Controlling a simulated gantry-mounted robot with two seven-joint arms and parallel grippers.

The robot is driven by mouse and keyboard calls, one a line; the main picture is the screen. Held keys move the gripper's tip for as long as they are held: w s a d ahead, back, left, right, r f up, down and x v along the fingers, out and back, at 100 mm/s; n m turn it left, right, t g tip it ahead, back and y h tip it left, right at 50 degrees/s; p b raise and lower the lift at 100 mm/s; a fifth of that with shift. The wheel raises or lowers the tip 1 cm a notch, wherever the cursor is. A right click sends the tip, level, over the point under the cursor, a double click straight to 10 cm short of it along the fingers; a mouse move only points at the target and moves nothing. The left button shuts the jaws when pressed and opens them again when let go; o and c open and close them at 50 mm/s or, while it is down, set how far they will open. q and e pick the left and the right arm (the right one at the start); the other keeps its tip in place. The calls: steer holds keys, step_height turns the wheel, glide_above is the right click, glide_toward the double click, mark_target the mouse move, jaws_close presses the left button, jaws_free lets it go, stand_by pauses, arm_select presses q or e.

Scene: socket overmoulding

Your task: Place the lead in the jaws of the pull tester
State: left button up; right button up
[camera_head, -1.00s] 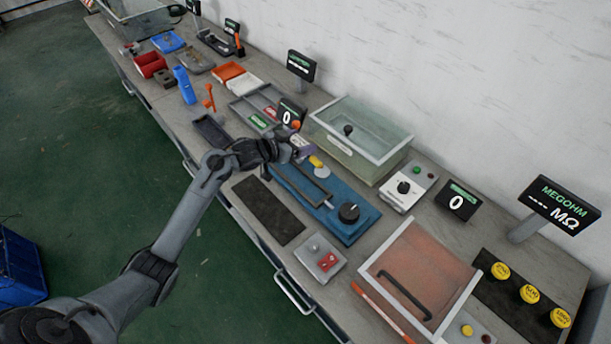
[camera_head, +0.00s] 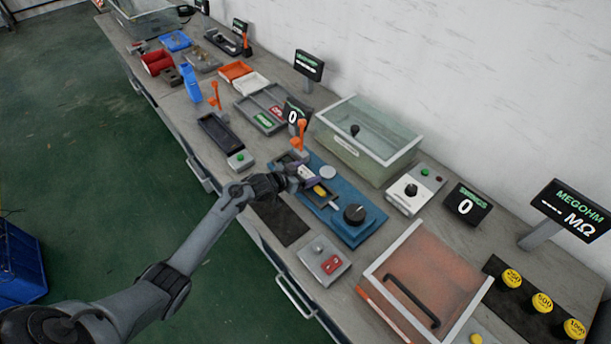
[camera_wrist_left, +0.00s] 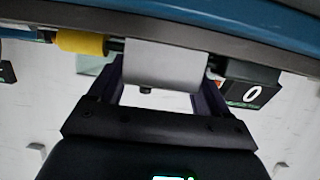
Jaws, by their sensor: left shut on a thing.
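The lead shows in the left wrist view as a pale grey moulded body (camera_wrist_left: 163,66) with a thin dark section and a yellow piece (camera_wrist_left: 80,42) to its left. My left gripper (camera_wrist_left: 160,90) is shut on the grey body, one finger on each side. In the head view, my left gripper (camera_head: 304,180) is over the blue pull tester (camera_head: 345,234), at its left part. The yellow piece (camera_head: 319,190) lies over the tester's dark channel; I cannot tell whether it touches. The gripper hides part of the jaw area. My right gripper is not in view.
An orange lever (camera_head: 300,136) stands behind the gripper. A dark knob (camera_head: 354,214) sits on the tester's right. A glass-walled tank (camera_head: 367,142) is behind it. A dark mat (camera_head: 278,222) and a red-button box (camera_head: 324,262) lie in front.

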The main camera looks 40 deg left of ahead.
arm_select(q)
steer(key=shift+f, duration=0.4)
steer(key=shift+f, duration=0.15)
steer(key=o, duration=1)
steer(key=shift+r, duration=0.2)
steer(key=p+v, duration=0.2)
steer(key=v, duration=1)
steer(key=shift+p, duration=0.3)
